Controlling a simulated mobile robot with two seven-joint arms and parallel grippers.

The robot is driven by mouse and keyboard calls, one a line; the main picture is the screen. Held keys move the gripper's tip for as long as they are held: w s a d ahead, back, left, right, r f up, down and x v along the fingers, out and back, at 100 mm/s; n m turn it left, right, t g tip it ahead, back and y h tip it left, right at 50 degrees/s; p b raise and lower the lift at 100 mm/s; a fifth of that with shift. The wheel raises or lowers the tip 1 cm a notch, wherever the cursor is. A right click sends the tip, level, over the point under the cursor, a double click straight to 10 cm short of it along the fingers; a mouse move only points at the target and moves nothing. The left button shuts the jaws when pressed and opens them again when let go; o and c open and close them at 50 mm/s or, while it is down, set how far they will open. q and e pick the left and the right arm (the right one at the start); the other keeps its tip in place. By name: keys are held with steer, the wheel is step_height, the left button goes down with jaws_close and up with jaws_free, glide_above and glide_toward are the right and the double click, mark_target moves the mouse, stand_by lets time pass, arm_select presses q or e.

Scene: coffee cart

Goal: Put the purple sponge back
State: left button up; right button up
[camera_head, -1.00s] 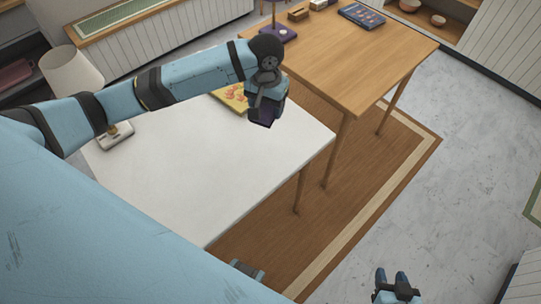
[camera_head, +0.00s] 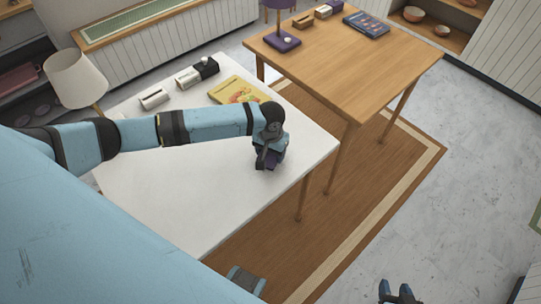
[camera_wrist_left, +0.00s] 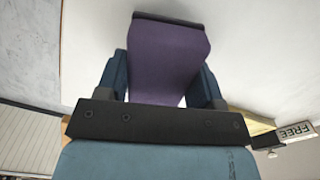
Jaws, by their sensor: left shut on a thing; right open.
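The purple sponge (camera_wrist_left: 165,60) is in the left wrist view, between the two fingers of my left gripper (camera_wrist_left: 160,85). It has a dark strip along its far edge. In the head view my left gripper (camera_head: 268,161) is shut on it, over the right part of the white table, and only a little of the sponge (camera_head: 275,158) shows. I cannot tell whether the sponge touches the tabletop. My right gripper (camera_head: 399,291) is open and empty at the bottom of the head view, over the floor.
The white table (camera_head: 200,205) is mostly bare. A yellow book (camera_head: 238,90), a white block (camera_head: 154,98) and a black-and-white box (camera_head: 197,72) lie at its back. A lamp (camera_head: 77,78) stands left.

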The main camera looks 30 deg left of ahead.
arm_select(q)
steer(key=shift+f, duration=1)
steer(key=shift+f, duration=0.15)
steer(key=o, duration=0.9)
steer(key=shift+c, duration=0.2)
